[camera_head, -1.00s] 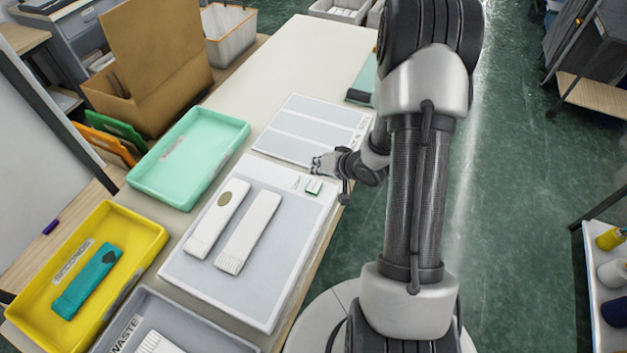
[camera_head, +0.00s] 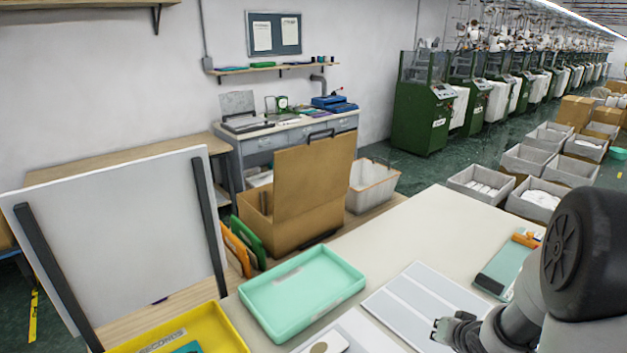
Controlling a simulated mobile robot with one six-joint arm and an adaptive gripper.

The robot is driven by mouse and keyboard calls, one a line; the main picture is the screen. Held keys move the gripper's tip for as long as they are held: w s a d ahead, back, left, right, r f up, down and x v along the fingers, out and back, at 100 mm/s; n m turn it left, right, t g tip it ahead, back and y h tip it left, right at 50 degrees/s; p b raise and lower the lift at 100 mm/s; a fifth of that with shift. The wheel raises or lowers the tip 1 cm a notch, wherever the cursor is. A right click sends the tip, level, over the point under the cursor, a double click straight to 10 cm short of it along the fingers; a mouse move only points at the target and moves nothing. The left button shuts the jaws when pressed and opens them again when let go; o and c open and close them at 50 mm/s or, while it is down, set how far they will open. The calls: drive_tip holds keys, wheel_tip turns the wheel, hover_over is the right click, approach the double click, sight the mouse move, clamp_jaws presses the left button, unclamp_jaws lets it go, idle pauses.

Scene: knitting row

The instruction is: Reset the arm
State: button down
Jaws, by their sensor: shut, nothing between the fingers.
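My gripper (camera_head: 441,331) is at the lower right of the view, low over the near edge of the pale sheet with grey bands (camera_head: 425,300). It looks shut and holds nothing. My arm comes in from the right edge and bends down to it. Much of the arm is cut off by the frame.
A mint tray (camera_head: 303,292) and a yellow tray (camera_head: 190,333) with a teal piece lie left of the gripper. A teal clipboard-like item (camera_head: 497,268) lies beside my arm. A cardboard box (camera_head: 312,190) stands behind the table. The far tabletop (camera_head: 440,222) is clear.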

drive_tip(key=s+a+r+n+g+h+b, duration=0.1)
drive_tip(key=s+r, duration=0.1)
drive_tip(key=r, duration=0.3)
drive_tip(key=s+a+r+h+b, duration=0.1)
drive_tip(key=s+a+r, duration=0.1)
drive_tip(key=s+r, duration=0.15)
drive_tip(key=s+a+r+n+g+y+b, duration=0.1)
drive_tip(key=s+a+r+n, duration=0.1)
drive_tip(key=s+a, duration=0.5)
drive_tip(key=s+a+r+n+g+y+b, duration=0.1)
drive_tip(key=s+a+r, duration=0.3)
drive_tip(key=s, duration=0.9)
drive_tip(key=a, duration=0.2)
drive_tip(key=shift+s+a+r+n+g+b, duration=0.2)
drive_tip(key=shift+s+a+n+g+b, duration=0.1)
drive_tip(key=shift+s+a+n, duration=0.1)
drive_tip(key=shift+d, duration=0.1)
